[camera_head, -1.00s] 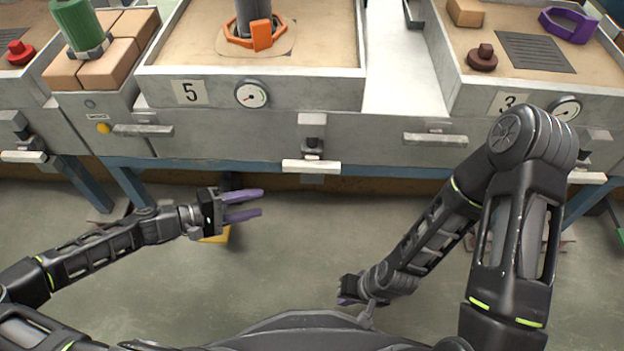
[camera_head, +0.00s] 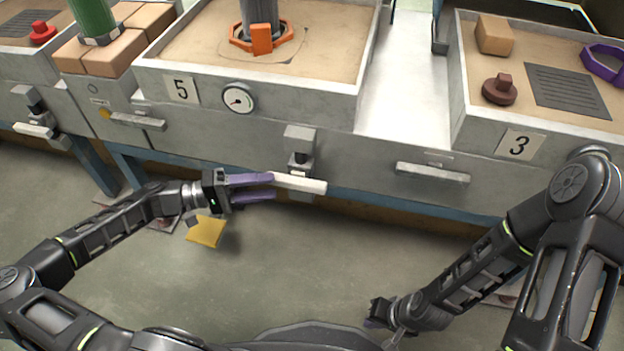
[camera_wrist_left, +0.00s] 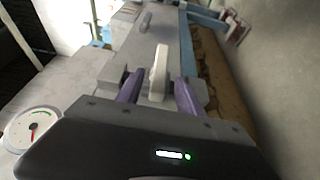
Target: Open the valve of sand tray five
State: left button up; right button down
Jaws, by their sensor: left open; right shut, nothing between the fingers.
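Sand tray five (camera_head: 262,82), with its plate marked 5 (camera_head: 181,90), stands at the upper middle of the head view. Its valve (camera_head: 300,150) sits on the grey front below, with a white lever handle (camera_head: 300,183) lying crosswise. My left gripper (camera_head: 273,187) is open, its purple fingertips at the left end of the handle. In the left wrist view the white handle (camera_wrist_left: 159,72) shows between the two spread fingers (camera_wrist_left: 158,93); contact cannot be told. My right gripper (camera_head: 374,316) is shut and empty, low in the head view, away from the valve.
A round gauge (camera_head: 238,99) is beside the number plate. Grey bar handles (camera_head: 432,173) flank the valve. Tray three (camera_head: 562,130) stands at the right, and another white valve lever (camera_head: 35,130) at the far left. A yellow piece (camera_head: 206,232) shows beneath my left gripper. The middle floor is clear.

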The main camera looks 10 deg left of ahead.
aim_at(296, 183)
pick_arm(q)
jog(key=shift+a, duration=0.15)
jog(key=b+x, duration=0.2)
jog(key=x, duration=0.6)
jog(key=shift+s, duration=0.1)
jog(key=shift+c, duration=0.4)
grip_shut()
dwell(1.0)
